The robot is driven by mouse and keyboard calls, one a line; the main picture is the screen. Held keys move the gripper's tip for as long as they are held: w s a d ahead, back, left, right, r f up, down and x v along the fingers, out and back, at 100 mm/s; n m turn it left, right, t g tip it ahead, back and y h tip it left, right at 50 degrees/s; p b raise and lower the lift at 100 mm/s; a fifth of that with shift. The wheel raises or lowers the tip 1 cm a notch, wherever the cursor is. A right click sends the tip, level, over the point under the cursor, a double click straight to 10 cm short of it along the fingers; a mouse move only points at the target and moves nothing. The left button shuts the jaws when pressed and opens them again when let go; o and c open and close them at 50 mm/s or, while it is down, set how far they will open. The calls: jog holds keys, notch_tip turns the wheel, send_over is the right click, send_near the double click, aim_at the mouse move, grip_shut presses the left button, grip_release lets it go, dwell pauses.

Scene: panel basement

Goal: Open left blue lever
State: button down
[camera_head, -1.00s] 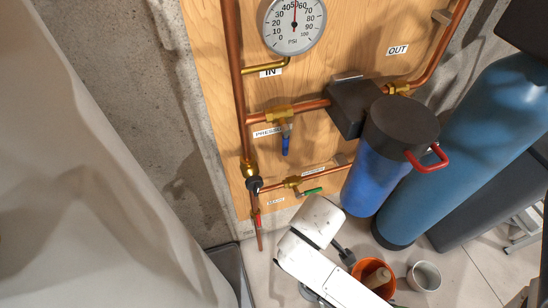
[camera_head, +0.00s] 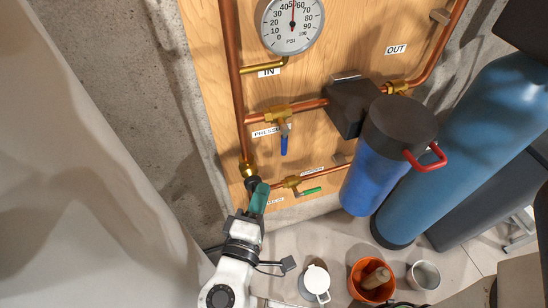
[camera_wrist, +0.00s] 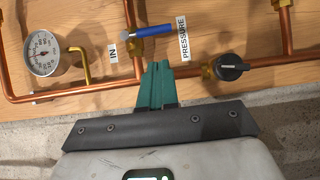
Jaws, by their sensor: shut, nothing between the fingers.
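The blue lever (camera_head: 284,145) hangs down from a brass valve (camera_head: 280,112) on the upper horizontal copper pipe, by the PRESSURE label. In the wrist view the blue lever (camera_wrist: 152,30) lies beyond my fingertips, slightly tilted, between the IN and PRESSURE labels. My gripper (camera_head: 261,190) is below and left of the lever in the head view, near the black fitting on the left vertical pipe. Its green fingers (camera_wrist: 158,66) are together, empty, and apart from the lever.
A green lever (camera_head: 312,191) sits on the lower pipe right of my gripper. A black knob (camera_wrist: 232,67) shows close right of my fingers. A pressure gauge (camera_head: 292,25) is above. A blue filter housing (camera_head: 369,183) stands right. An orange bucket (camera_head: 365,291) is on the floor.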

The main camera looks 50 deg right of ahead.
aim_at(284, 142)
jog(key=p+x, duration=0.1)
jog(key=x, duration=0.9)
jog(key=shift+s+d+f+n+h, duration=0.25)
jog(key=shift+d+n+h, duration=0.15)
jog(key=shift+n, duration=0.3)
dwell(0.4)
jog(key=s+d+r+n+t+b, duration=0.3)
jog(key=n+t, duration=0.6)
jog(key=n, duration=0.6)
jog(key=shift+s+d+r+n+t+b, duration=0.4)
jog(key=shift+s+d+b, duration=0.6)
jog(key=shift+d+b, duration=1.05)
jog(key=shift+d+r+h, duration=0.1)
jog(key=shift+d+h, duration=0.1)
jog(key=shift+h, duration=0.2)
